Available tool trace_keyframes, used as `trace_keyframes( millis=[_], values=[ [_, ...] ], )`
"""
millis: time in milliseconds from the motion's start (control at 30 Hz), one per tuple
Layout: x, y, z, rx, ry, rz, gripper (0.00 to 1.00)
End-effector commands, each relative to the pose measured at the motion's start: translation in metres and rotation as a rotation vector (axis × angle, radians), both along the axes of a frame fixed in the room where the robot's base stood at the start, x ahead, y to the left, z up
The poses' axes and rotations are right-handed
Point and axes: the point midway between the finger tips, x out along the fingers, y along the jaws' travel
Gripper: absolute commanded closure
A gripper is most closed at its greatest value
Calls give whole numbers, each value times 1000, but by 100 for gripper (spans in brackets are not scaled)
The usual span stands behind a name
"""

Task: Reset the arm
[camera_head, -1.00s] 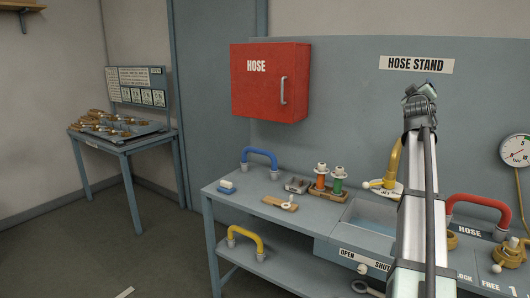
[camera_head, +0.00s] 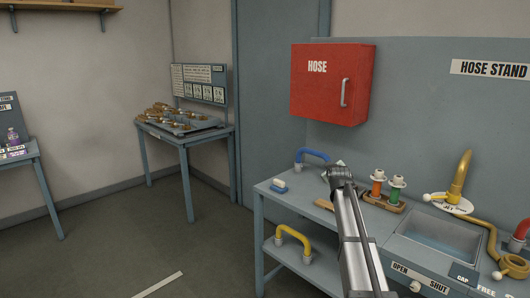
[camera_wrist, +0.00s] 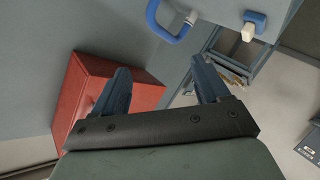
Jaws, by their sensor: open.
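My arm reaches up from the bottom of the head view, and its end with my gripper (camera_head: 336,167) shows over the left half of the hose stand bench (camera_head: 268,200). The fingers are mostly hidden there. In the wrist view my gripper (camera_wrist: 161,66) has its two dark blue fingers spread wide with nothing between them. Behind the fingers in the wrist view are the red hose box (camera_wrist: 80,75) and the blue handle (camera_wrist: 170,30), both apart from the gripper.
The red hose box (camera_head: 330,85) hangs on the wall above the bench. The blue handle (camera_head: 313,155), a blue-and-white block (camera_head: 279,187), orange (camera_head: 377,186) and green (camera_head: 396,191) bottles and a basin (camera_head: 440,230) are on the bench.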

Motion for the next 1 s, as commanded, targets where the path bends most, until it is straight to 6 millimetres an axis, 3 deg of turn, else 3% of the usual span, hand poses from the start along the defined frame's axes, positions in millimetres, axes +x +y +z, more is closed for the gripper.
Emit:
trace_keyframes(
  millis=[33,200,300,400,667,1000],
  values=[
    [3,28,-23,11,33,32,25],
    [-2,102,-97,48,146,115,25],
    [-16,134,-147,74,225,146,25],
    [-36,153,-201,103,311,156,25],
    [-107,157,-327,179,526,110,25],
    [-228,139,-464,271,801,-14,25]
  ],
)
